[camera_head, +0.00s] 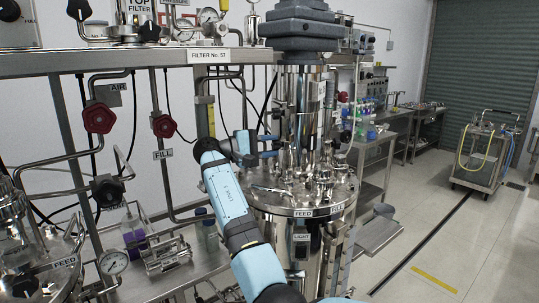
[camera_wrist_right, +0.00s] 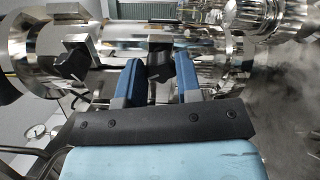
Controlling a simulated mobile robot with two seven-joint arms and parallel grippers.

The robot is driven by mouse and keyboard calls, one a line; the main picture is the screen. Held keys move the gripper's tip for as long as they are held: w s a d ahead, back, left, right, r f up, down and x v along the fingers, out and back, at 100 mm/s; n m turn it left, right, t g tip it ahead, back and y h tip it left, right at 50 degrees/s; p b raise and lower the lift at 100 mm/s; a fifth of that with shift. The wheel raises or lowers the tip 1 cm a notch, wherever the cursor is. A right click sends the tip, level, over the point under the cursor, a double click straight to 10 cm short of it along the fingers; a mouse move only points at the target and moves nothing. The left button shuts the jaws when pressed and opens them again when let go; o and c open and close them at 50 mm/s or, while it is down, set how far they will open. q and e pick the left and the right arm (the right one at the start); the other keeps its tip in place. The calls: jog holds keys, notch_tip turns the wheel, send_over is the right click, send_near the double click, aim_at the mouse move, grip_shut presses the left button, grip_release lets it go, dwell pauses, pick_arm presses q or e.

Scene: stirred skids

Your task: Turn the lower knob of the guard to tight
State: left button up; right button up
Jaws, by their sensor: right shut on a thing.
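The guard is the clear, shiny cylinder (camera_head: 301,105) standing on the steel vessel, under a grey motor housing. In the right wrist view it lies sideways across the top, with two dark knobs on it. One knob (camera_wrist_right: 160,62) sits between the blue fingers of my right gripper (camera_wrist_right: 160,75), which is shut on it; it appears to be the lower one. The other knob (camera_wrist_right: 73,58) is free, to the left in that view. In the head view my right gripper (camera_head: 268,146) reaches the guard from the left and hides the held knob. My left gripper is not in view.
The vessel lid (camera_head: 300,208), crowded with fittings, is just below my gripper. A pipe frame with red valve wheels (camera_head: 98,117) stands on the left, and a bench with bottles (camera_head: 372,125) behind. The floor at right is open up to a trolley (camera_head: 486,150).

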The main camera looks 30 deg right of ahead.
jog(key=m+b, duration=0.3)
jog(key=m, duration=0.1)
jog(key=shift+f, duration=0.2)
jog(key=shift+m+b, duration=0.7)
jog(key=shift+m, duration=0.2)
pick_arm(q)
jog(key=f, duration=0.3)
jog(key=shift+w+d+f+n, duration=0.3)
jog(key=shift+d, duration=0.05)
pick_arm(e)
jog(key=shift+r+m, duration=0.1)
jog(key=shift+m, duration=0.2)
jog(key=o, duration=0.9)
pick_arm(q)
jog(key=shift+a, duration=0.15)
pick_arm(e)
jog(key=shift+o, duration=0.2)
jog(key=shift+a+r, duration=0.1)
jog(key=shift+a, duration=0.05)
